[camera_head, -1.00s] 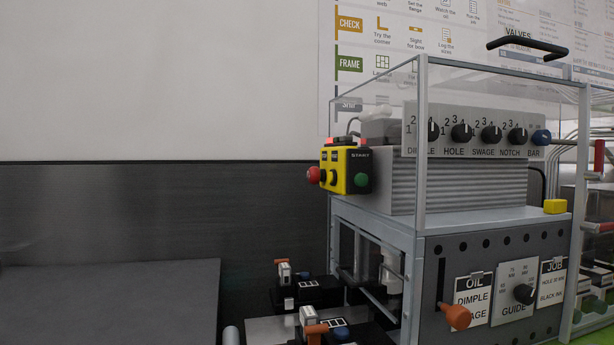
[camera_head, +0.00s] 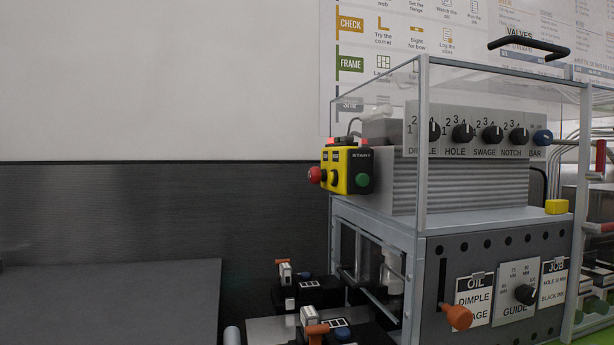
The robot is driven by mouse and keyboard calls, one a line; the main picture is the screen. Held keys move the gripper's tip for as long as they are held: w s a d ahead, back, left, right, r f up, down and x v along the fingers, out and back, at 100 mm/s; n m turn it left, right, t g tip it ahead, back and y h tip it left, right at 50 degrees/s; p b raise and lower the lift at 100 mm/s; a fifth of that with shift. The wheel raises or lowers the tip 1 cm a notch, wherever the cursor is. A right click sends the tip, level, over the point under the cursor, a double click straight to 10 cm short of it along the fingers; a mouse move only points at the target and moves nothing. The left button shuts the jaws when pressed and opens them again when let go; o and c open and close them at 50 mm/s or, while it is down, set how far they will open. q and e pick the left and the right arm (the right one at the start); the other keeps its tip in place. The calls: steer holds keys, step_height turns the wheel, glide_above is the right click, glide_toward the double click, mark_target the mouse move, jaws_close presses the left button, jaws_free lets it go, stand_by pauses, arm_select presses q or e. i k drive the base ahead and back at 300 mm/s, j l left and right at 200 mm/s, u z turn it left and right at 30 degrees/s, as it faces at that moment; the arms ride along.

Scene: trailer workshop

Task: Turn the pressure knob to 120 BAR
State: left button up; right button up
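The panel stands behind the clear guard of the machine. Neither of my grippers shows in the head view.
A yellow box (camera_head: 347,170) with a red and a green button hangs on the machine's left side. A black handle (camera_head: 528,46) tops the guard. An orange-ended lever (camera_head: 457,316) and a GUIDE knob (camera_head: 525,294) are on the lower front. A dark grey surface (camera_head: 100,300) at left is bare.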

mark_target(542, 137)
steer(key=z, duration=1.25)
